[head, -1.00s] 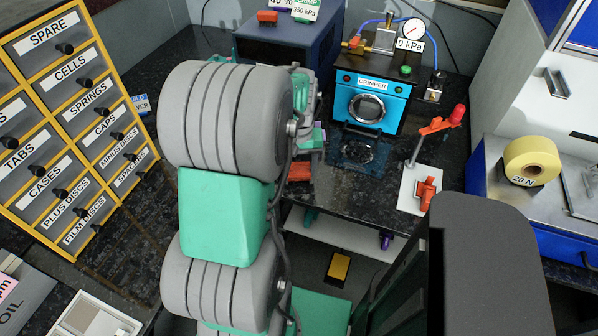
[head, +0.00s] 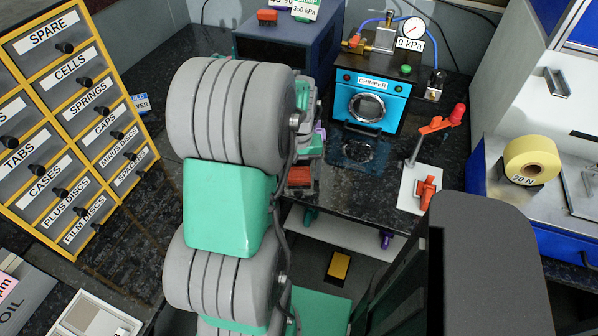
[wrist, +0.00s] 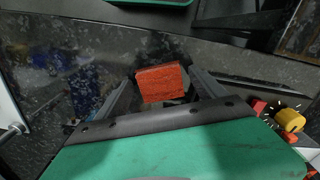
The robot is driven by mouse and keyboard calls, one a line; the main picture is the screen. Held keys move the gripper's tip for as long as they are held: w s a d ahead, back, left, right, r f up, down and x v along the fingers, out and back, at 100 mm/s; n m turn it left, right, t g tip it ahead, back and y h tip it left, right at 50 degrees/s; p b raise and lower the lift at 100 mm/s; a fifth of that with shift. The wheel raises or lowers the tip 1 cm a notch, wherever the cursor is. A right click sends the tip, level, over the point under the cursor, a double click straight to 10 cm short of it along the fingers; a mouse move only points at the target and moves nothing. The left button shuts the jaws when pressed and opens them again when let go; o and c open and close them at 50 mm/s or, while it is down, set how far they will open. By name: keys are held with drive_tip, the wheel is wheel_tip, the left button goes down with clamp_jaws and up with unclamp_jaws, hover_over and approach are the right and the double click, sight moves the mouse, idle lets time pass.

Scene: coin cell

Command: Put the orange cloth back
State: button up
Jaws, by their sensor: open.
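The orange cloth (head: 300,178) looks like a small folded block on the dark speckled counter, near its front edge. In the wrist view the cloth (wrist: 161,84) shows between the two grey fingers of my gripper (wrist: 164,76). The fingers stand apart, with a gap visible on each side of the cloth. I cannot tell how far the fingertips are above the counter. In the head view my arm hides most of my gripper and the counter to the left of the cloth.
The blue crimper (head: 371,100) stands behind and right of the cloth. An orange-handled lever on a white plate (head: 410,192) is farther right. A labelled drawer cabinet (head: 75,125) fills the left. A yellow roll (head: 531,160) sits at the far right. The counter before the crimper is mostly clear.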

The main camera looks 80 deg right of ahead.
sight(299, 175)
wheel_tip(299, 175, up, 12)
drive_tip(key=w+a+n, duration=0.4)
drive_tip(key=w+a, duration=0.3)
drive_tip(key=w, duration=0.7)
drive_tip(key=w+a+n+t, duration=0.1)
drive_tip(key=w+a+n, duration=0.3)
drive_tip(key=w+a, duration=0.65)
drive_tip(key=a+r+n+t+p, duration=0.2)
drive_tip(key=a+n, duration=0.4)
drive_tip(key=a, duration=1.7)
drive_tip(key=shift+w+a+n+p, duration=0.25)
drive_tip(key=shift+w+n+p, duration=0.05)
drive_tip(key=shift+w+n, duration=0.1)
drive_tip(key=shift+r, duration=0.1)
